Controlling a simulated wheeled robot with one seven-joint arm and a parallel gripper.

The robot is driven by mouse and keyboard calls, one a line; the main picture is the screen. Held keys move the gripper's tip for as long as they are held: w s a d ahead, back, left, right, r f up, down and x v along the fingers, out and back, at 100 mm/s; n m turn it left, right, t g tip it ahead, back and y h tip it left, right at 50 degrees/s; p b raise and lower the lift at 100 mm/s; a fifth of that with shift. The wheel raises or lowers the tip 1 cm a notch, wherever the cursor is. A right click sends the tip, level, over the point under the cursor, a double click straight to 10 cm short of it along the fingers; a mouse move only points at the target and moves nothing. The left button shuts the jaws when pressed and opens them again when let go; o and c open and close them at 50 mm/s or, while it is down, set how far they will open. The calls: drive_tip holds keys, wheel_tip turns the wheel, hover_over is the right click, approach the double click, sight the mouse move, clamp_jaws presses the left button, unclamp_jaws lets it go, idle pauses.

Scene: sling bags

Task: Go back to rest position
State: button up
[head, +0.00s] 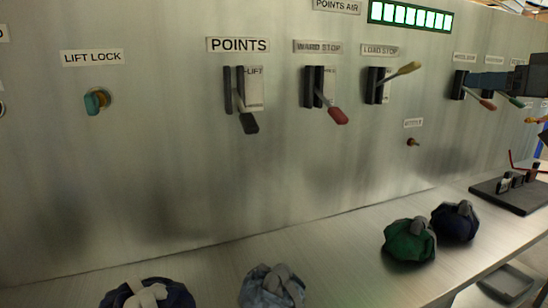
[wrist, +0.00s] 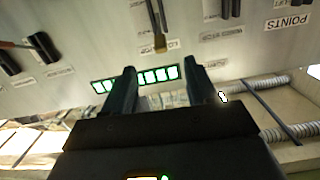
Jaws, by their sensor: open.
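My gripper (wrist: 160,72) is open and empty in the wrist view, with its two dark fingers apart. Behind them are a row of lit green-white indicators (wrist: 160,76) and the wall panel, seen upside down. In the head view my gripper (head: 468,80) reaches in from the right edge, in front of the panel, near the levers at the right. Its fingers overlap part of the panel behind them; I cannot tell whether it touches any lever.
Levers labelled POINTS (head: 249,122), WARD STOP (head: 338,116) and LOAD STOP (head: 408,69) stick out from the wall. Tied bags, a green one (head: 409,242) and a navy one (head: 455,222) among them, sit on the metal shelf (head: 340,250). A black stand (head: 515,196) is at the right.

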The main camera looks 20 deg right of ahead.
drive_tip(key=w+a+f+m+h, duration=0.1)
drive_tip(key=a+f+m, duration=0.1)
drive_tip(key=a+f, duration=0.45)
drive_tip(key=a+f+m, duration=0.1)
drive_tip(key=a+f, duration=0.2)
drive_tip(key=f, duration=0.7)
drive_tip(key=w+a+f+m+h, duration=0.15)
drive_tip(key=a+f, duration=0.25)
drive_tip(key=f, duration=0.4)
drive_tip(key=s+a+f+m, duration=0.1)
drive_tip(key=s+a+f, duration=0.4)
drive_tip(key=a+f, duration=0.25)
drive_tip(key=s+a+f+n+g, duration=0.1)
drive_tip(key=s+a+f, duration=0.35)
drive_tip(key=s, duration=0.35)
drive_tip(key=s+a+f+g, duration=0.1)
drive_tip(key=s+a+f, duration=0.3)
drive_tip(key=s+a, duration=0.3)
drive_tip(key=s+a+r+n+y, duration=0.1)
drive_tip(key=s+a+r+n, duration=0.1)
drive_tip(key=s, duration=0.7)
drive_tip(key=s+a+r+n+y, duration=0.1)
drive_tip(key=s+a+n, duration=0.1)
drive_tip(key=s, duration=0.6)
drive_tip(key=shift+s+r+n, duration=0.35)
drive_tip(key=shift+r+n, duration=0.05)
drive_tip(key=shift+n, duration=0.15)
drive_tip(key=shift+y, duration=0.25)
